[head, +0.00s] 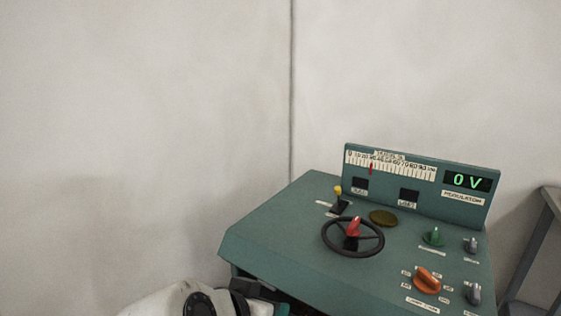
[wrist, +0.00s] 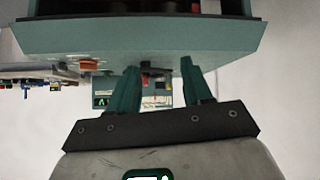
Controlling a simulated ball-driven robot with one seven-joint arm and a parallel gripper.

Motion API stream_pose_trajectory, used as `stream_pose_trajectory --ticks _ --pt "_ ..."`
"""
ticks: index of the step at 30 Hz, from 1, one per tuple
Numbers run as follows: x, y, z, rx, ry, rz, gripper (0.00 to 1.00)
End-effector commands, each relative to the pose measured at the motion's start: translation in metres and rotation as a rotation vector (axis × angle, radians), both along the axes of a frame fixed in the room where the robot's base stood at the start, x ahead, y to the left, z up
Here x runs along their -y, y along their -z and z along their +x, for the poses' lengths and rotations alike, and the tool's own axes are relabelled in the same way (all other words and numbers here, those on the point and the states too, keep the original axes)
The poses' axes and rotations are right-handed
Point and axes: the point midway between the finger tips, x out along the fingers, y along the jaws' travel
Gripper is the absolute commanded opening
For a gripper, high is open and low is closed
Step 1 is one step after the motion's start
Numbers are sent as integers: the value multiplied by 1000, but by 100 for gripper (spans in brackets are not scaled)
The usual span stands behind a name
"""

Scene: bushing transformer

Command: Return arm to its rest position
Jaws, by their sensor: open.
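My gripper (wrist: 160,75) shows in the wrist view, its two teal fingers apart with nothing held between them. The teal control console (head: 270,230) stands at the lower right of the head view. Its front edge (wrist: 140,36) spans the top of the wrist view, beyond my fingertips; I cannot tell the exact gap. My white arm (head: 165,303) shows at the bottom of the head view, beside the console's near left corner. In the head view the gripper itself cannot be made out clearly.
The console carries a black handwheel (head: 378,247), a yellow-tipped lever (head: 338,199), an orange knob (head: 427,280), a green knob (head: 433,237) and a display reading 0 V (head: 467,181). A grey frame (head: 535,255) stands at the right. Left of the console, only bare wall shows.

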Motion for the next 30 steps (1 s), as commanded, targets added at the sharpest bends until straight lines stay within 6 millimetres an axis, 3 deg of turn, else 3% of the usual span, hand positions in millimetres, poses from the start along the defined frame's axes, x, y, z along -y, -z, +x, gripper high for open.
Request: stream_pose_trajectory --ticks 5,11,17,20,24,30 --pt "28 19 4 -27 -5 -22 50" --pt "76 52 5 -82 -16 -51 50" --pt "149 103 -8 -182 -40 -82 50" --pt "198 138 -29 -263 -63 -90 50" --pt "256 187 -77 -391 -111 -68 50" --pt "306 244 -171 -562 -190 30 50"
